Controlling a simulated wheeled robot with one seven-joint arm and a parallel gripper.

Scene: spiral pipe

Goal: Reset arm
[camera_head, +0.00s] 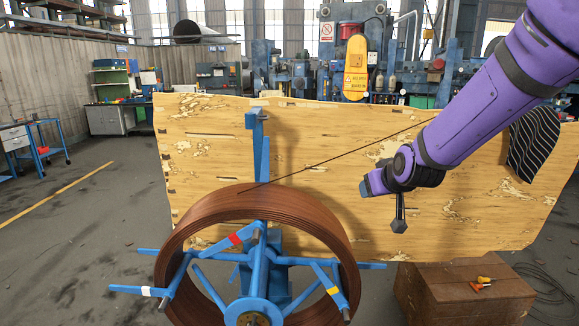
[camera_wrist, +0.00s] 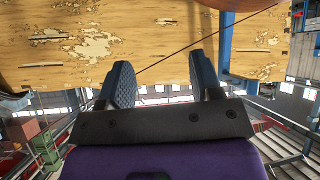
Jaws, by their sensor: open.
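My purple arm comes in from the upper right in the head view, and my gripper (camera_head: 366,188) is at its lower end, to the right of the wire coil. In the wrist view my gripper (camera_wrist: 162,68) shows two dark fingers spread apart with nothing between them. The coil of brown wire (camera_head: 190,235) sits on a blue spool stand (camera_head: 257,280). A thin wire (camera_head: 335,162) runs from the coil's top up to the right, behind my arm. In the wrist view the wire (camera_wrist: 180,52) passes beyond the fingertips, apart from them.
A large worn yellow board (camera_head: 290,135) stands behind the coil and my gripper. A striped dark cloth (camera_head: 533,145) hangs at the right. Open floor (camera_head: 100,215) lies at the left.

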